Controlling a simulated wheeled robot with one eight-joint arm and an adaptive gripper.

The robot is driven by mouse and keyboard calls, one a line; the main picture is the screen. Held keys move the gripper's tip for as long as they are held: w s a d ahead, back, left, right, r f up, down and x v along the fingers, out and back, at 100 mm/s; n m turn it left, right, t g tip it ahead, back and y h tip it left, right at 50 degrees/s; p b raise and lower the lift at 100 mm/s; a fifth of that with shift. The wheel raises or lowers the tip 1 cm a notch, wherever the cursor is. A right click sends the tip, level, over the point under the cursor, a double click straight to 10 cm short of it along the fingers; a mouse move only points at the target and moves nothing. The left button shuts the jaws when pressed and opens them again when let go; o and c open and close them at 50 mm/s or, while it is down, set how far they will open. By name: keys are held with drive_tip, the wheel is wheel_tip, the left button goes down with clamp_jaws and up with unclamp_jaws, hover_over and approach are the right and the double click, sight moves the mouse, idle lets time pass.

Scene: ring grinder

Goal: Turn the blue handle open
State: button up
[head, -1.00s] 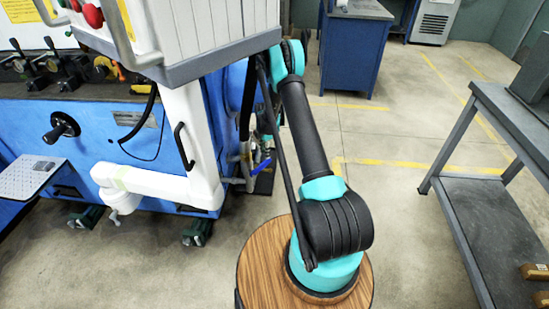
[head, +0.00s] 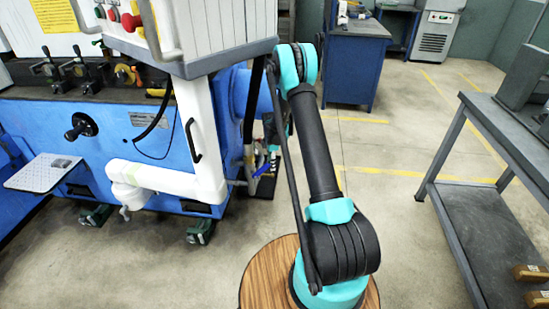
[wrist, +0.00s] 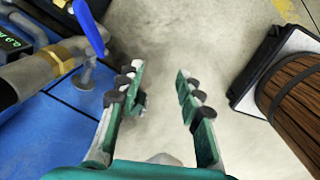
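The blue handle (head: 261,169) is a small lever on pipework at the right end of the blue machine, low near the floor. In the wrist view the blue handle (wrist: 89,28) stands at the upper left, on a grey pipe with a brass-coloured fitting (wrist: 62,62). My gripper (wrist: 160,78) is open with nothing between its dark green fingers. The handle is to the left of the left finger and apart from it. In the head view my arm partly hides the gripper, close to the pipework.
The blue machine (head: 110,150) fills the left, with a white pipe-like arm (head: 165,180) in front. Hoses (head: 250,115) hang beside the pipework. A grey table (head: 475,195) stands at right and a blue cabinet (head: 352,65) behind. The floor between is clear.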

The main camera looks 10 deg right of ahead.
drive_tip(key=s+r+m, duration=0.3)
drive_tip(key=r, duration=0.5)
drive_tip(key=shift+s+d+t, duration=0.25)
drive_tip(key=shift+s+t, duration=0.05)
drive_tip(key=shift+s, duration=0.1)
drive_tip(key=shift+r, duration=0.1)
